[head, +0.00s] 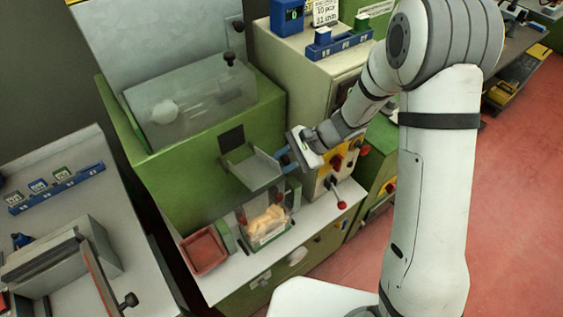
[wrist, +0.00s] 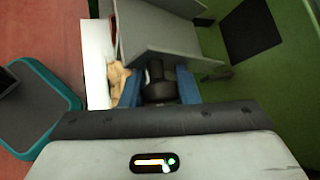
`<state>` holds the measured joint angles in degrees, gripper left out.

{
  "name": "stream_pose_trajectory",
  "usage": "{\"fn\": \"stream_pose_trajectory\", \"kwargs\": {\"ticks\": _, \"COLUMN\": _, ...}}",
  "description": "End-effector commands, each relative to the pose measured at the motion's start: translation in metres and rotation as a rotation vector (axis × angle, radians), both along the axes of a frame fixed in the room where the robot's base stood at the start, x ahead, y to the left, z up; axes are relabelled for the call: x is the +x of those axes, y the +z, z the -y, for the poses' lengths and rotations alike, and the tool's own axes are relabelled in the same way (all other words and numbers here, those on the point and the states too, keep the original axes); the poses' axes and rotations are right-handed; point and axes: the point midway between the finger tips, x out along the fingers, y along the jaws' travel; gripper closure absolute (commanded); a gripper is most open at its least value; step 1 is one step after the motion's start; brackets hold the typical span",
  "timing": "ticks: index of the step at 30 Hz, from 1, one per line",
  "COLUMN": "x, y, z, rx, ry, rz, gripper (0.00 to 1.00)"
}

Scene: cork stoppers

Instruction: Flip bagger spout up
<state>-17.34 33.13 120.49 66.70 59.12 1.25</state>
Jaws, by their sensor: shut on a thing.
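The bagger spout (head: 252,172) is a grey, open-topped chute that sticks out from the front of the green machine, below a dark square opening (head: 231,140). In the wrist view the spout (wrist: 160,35) fills the top middle. My gripper (head: 286,160) is at the right side of the spout. In the wrist view its blue fingers (wrist: 158,88) are shut on a black round handle (wrist: 158,80) beside the spout's edge. The fingers partly hide the handle. In the head view the handle cannot be made out.
A clear bag of corks (head: 267,224) stands on the white ledge below the spout. A red tray (head: 204,250) is to its left. A control panel with a red-knobbed lever (head: 341,204) is close to my gripper's right. A clear-covered hopper (head: 190,103) is above.

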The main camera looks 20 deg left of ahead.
Motion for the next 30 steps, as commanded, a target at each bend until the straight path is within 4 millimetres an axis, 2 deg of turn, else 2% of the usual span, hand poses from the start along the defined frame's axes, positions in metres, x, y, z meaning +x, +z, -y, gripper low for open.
{"fn": "stream_pose_trajectory", "kwargs": {"ticks": 1, "x": 0.0, "y": 0.0, "z": 0.0, "rx": -0.001, "ry": 0.0, "rz": 0.002, "gripper": 0.7}}
{"fn": "stream_pose_trajectory", "kwargs": {"ticks": 8, "x": 0.0, "y": 0.0, "z": 0.0, "rx": 0.0, "ry": 0.001, "rz": 0.001, "gripper": 0.51}}
{"fn": "stream_pose_trajectory", "kwargs": {"ticks": 17, "x": 0.0, "y": 0.003, "z": 0.0, "rx": 0.001, "ry": 0.001, "rz": 0.001, "gripper": 0.51}}
{"fn": "stream_pose_trajectory", "kwargs": {"ticks": 23, "x": 0.0, "y": 0.026, "z": 0.0, "rx": 0.002, "ry": 0.002, "rz": 0.006, "gripper": 0.51}}
{"fn": "stream_pose_trajectory", "kwargs": {"ticks": 30, "x": 0.0, "y": 0.07, "z": 0.0, "rx": 0.003, "ry": 0.003, "rz": 0.006, "gripper": 0.51}}
